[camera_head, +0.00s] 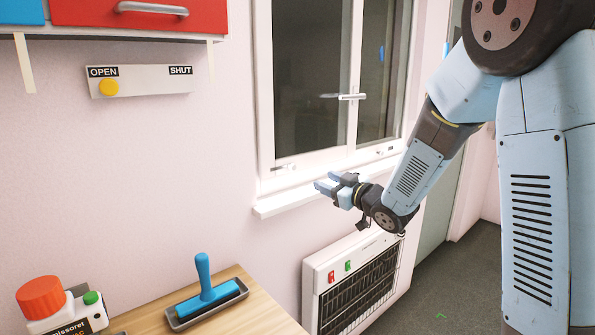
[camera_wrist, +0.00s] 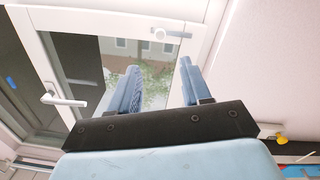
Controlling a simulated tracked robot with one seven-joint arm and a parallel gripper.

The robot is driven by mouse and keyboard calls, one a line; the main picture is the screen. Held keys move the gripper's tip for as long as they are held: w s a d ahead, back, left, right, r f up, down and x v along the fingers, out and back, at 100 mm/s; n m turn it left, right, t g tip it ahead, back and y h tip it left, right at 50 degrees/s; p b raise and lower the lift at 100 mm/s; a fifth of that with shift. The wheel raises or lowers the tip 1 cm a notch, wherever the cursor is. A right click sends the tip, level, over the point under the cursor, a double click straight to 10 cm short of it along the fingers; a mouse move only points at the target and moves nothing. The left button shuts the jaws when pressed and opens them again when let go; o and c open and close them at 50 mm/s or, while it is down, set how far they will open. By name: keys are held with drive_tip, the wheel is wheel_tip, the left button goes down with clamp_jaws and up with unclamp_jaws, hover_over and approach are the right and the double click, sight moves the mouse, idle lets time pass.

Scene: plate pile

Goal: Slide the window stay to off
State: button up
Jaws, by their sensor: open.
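A white wall plate (camera_head: 140,80) marked OPEN at its left end and SHUT at its right carries a round yellow knob (camera_head: 109,88) at the OPEN end. The knob (camera_wrist: 281,140) also shows at the lower right of the wrist view. The white-framed window (camera_head: 263,95) is to the right of the plate, with a white lever handle (camera_head: 345,97). My gripper (camera_head: 328,184) is open and empty in front of the window sill, to the right of and lower than the plate. In the wrist view its two blue fingers (camera_wrist: 159,70) are apart, with window glass behind them.
Red and blue cabinets (camera_head: 140,14) hang just above the plate. Below are a wooden counter (camera_head: 262,315), a blue-handled tool (camera_head: 205,285) in a tray and a white device with an orange knob (camera_head: 41,297). A heater (camera_head: 318,270) stands under the sill. The wall around the plate is bare.

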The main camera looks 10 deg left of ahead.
sight(294, 168)
drive_tip(key=x, duration=1.3)
drive_tip(key=shift+w+a, duration=0.25)
drive_tip(key=shift+a, duration=0.1)
clamp_jaws()
